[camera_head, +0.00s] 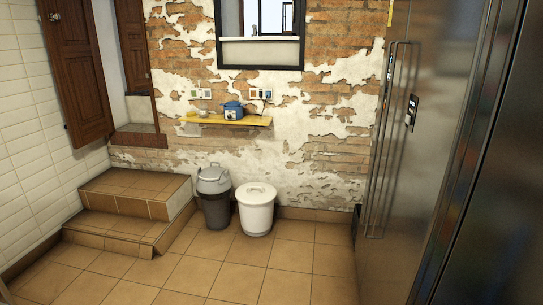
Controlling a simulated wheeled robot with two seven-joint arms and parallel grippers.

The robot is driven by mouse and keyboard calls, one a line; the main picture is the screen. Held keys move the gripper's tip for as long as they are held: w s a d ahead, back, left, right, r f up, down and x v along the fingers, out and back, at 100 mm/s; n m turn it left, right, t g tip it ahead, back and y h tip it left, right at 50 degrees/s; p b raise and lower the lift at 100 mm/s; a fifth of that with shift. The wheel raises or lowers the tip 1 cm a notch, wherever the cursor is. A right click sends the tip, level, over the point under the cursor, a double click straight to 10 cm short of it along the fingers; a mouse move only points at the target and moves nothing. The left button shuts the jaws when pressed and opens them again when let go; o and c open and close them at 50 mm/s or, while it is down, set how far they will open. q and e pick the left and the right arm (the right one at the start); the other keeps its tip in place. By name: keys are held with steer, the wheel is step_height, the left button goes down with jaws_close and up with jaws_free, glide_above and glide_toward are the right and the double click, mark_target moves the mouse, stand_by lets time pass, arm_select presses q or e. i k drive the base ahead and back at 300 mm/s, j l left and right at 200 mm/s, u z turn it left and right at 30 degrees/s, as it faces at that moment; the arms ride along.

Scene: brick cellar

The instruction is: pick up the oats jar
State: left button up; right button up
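I cannot make out an oats jar anywhere in the head view. Neither of my grippers shows in this view. A narrow yellow shelf (255,121) on the far brick wall holds a blue appliance (233,111) and a small pale item (202,114) too small to tell.
A grey lidded bin (214,205) and a white lidded bucket (256,209) stand on the floor by the far wall. Tiled steps (128,196) rise at the left. A tall steel fridge (424,150) fills the right side. The tiled floor (230,270) in front is clear.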

mark_target(204, 111)
steer(key=i+j, duration=0.25)
steer(key=i, duration=0.45)
steer(key=i+j+u, duration=0.15)
steer(key=i+j, duration=0.15)
steer(key=i, duration=0.35)
steer(key=i+j, duration=0.15)
steer(key=i, duration=0.55)
steer(key=i+j+u, duration=0.1)
steer(key=i, duration=0.6)
steer(key=i+l+u, duration=0.3)
steer(key=i+l, duration=0.75)
steer(key=l, duration=0.15)
